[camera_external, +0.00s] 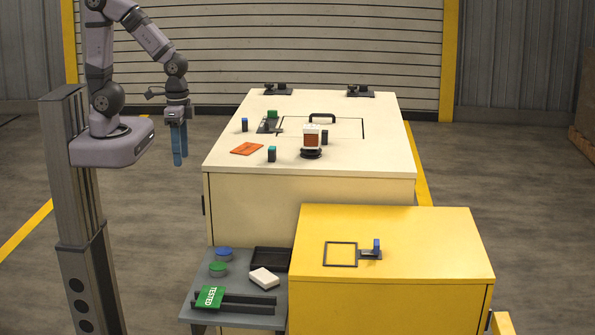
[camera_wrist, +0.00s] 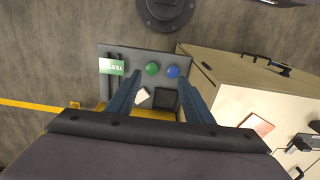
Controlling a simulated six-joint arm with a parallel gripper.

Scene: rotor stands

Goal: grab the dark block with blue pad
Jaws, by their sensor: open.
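A small dark block with blue pad (camera_external: 244,125) stands upright near the left edge of the cream cabinet top (camera_external: 225,157). Another upright dark piece with a blue top (camera_external: 376,245) is at a small dark fixture on the yellow cabinet (camera_external: 450,250). My gripper (camera_external: 180,162) hangs to the left of the cream cabinet, pointing down, apart from everything. In the wrist view my gripper (camera_wrist: 159,82) is open, its two blue fingers spread with nothing held. I cannot make out a blue-padded block in the wrist view.
Dark blocks with teal or green tops (camera_external: 272,155) (camera_external: 324,137), an orange card (camera_external: 247,148) and a white-and-brown item (camera_external: 312,137) share the cream top. A grey side shelf (camera_external: 190,305) holds blue and green round pieces, a tray and a green TESTED tag.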

